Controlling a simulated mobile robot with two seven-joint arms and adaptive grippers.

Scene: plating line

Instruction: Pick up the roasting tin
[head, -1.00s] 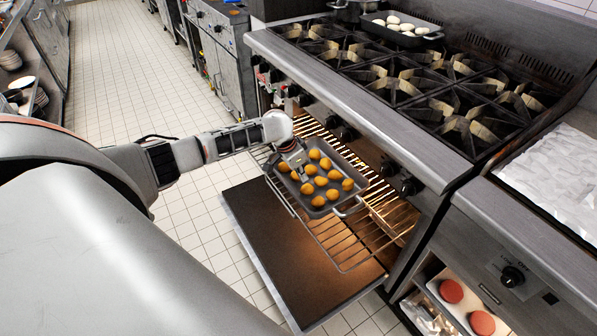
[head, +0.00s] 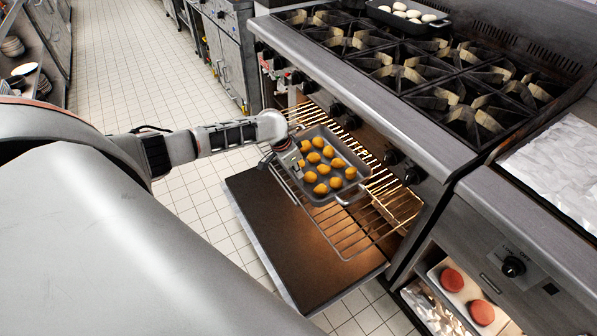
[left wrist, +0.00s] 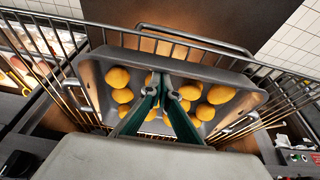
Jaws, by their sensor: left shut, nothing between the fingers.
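The roasting tin (head: 353,158) is a grey rectangular tin with a handle at each end. It holds several round golden pieces of food (head: 322,188) and sits on the pulled-out wire oven rack (head: 345,240). My left gripper (head: 299,170) is at the tin's left side in the head view, shut and empty. In the left wrist view, the shut fingers (left wrist: 167,88) lie across the view of the tin (left wrist: 92,82) and hide some of the food. Whether they touch the tin I cannot tell. My right gripper is not in view.
The oven door (head: 265,205) hangs open below the rack. The range top with burners (head: 410,75) rises beside it and carries a dark pan (head: 383,16) of pale round items. A lower shelf at right holds two red discs (head: 452,280). The tiled floor (head: 130,75) at left is clear.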

